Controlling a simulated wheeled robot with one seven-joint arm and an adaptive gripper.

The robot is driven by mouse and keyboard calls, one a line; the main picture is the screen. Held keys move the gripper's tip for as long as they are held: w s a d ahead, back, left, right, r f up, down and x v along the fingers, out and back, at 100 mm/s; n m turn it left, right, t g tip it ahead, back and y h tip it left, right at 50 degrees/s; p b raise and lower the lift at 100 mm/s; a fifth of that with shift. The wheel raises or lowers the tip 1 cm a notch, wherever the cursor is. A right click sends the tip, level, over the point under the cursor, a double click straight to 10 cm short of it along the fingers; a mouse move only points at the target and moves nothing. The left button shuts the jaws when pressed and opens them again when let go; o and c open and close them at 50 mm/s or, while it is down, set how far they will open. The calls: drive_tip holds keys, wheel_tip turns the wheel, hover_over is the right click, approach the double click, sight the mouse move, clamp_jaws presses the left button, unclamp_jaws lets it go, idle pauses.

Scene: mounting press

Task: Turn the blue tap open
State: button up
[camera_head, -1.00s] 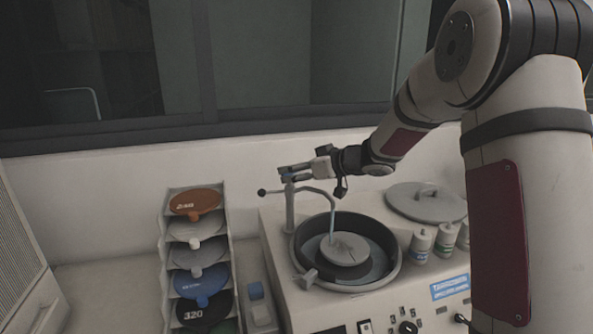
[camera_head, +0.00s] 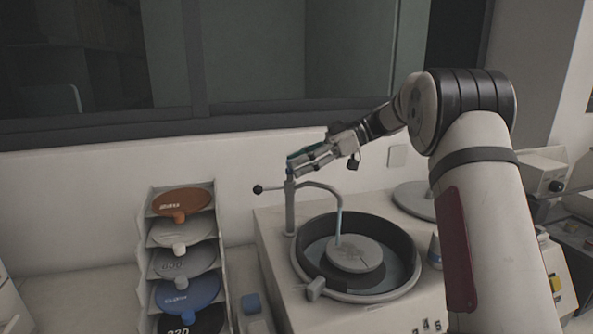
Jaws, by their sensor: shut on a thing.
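The blue tap (camera_head: 290,171) sits on top of a grey upright post (camera_head: 290,210) at the left rim of the round basin, and is mostly hidden by my fingers. My gripper (camera_head: 300,160) comes in from the upper right and is shut on the tap. A curved spout (camera_head: 322,187) reaches from the post over the basin (camera_head: 295,250). A thin pale blue line (camera_head: 338,222) hangs from the spout's end to the disc; I cannot tell whether it is water or a tube.
A black ball-ended lever (camera_head: 257,189) sticks out left of the post. A rack (camera_head: 150,240) of coloured discs stands left. A grey lid (camera_head: 413,200) lies right of the basin, partly behind my arm. A wall (camera_head: 100,200) with a window is close behind.

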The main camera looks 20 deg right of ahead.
drive_tip(key=shift+w+f+n+g+b, duration=0.15)
drive_tip(key=shift+w+n+g+b, duration=0.1)
drive_tip(key=shift+n+g+b, duration=0.45)
drive_tip(key=o, duration=1.2)
drive_tip(key=shift+c, duration=0.2)
drive_tip(key=v, duration=0.7)
drive_tip(key=shift+d+r, duration=0.25)
